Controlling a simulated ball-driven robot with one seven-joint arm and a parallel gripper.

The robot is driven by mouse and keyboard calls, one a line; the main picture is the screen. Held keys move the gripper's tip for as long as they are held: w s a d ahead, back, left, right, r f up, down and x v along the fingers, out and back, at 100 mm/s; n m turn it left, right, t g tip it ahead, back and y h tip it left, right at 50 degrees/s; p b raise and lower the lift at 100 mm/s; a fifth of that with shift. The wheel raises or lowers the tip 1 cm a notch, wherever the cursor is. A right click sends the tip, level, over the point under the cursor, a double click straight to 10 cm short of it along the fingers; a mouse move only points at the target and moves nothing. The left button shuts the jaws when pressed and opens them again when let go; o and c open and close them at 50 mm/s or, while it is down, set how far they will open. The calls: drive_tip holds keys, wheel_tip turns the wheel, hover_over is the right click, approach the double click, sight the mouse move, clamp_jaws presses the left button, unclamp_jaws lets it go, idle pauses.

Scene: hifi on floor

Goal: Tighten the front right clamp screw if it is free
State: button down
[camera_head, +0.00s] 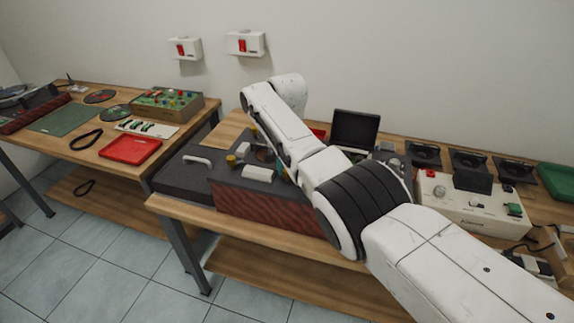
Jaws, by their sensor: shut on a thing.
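A machine with a dark grey top and a reddish-brown wood front (270,208) stands on the middle bench. Brass-coloured knobs show on its top: one at the front left (231,160), one at the back (253,133), and one at the front right (286,175), partly covered by my arm. I cannot tell which are clamp screws, or whether the front right one is tight. White blocks lie near them, one at the front (258,173). My arm crosses over the machine's right side and bends down behind itself. My gripper is hidden behind it.
A white handle (197,160) rises from the dark slab at left. A control box (465,205) with knobs and several black holders stand at right. The left bench bears a red tray (130,150) and a component box (168,103). Floor shows between the benches.

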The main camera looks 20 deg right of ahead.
drive_tip(key=shift+w+r+m, duration=0.1)
drive_tip(key=shift+m, duration=0.4)
drive_tip(key=c, duration=0.9)
unclamp_jaws()
wheel_tip(320, 180, up, 11)
drive_tip(key=shift+f, duration=0.2)
